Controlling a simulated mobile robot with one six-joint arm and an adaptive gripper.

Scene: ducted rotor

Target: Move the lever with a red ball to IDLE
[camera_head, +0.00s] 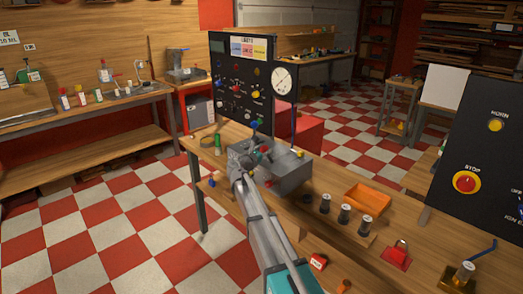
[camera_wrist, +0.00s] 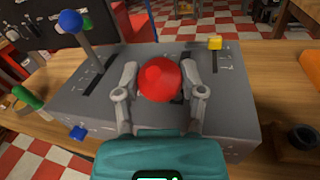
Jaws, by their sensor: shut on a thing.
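The red ball (camera_wrist: 160,78) of the lever is between the two fingers of my gripper (camera_wrist: 161,84) in the wrist view, and the gripper is shut on it. The ball hides the lever's stem and part of its slot. The lever stands on a grey control box (camera_wrist: 75,98) with dark slots and pale markings, too small to read. In the head view my gripper (camera_head: 250,160) reaches onto the grey box (camera_head: 292,172), and the arm hides part of it.
A blue-ball lever (camera_wrist: 71,21) stands left of the gripper, and a yellow knob (camera_wrist: 215,43) is at the back right. A green handle (camera_wrist: 28,101) is at the left. A black panel (camera_head: 224,62) rises behind the box. An orange tray (camera_head: 367,199) is to the right.

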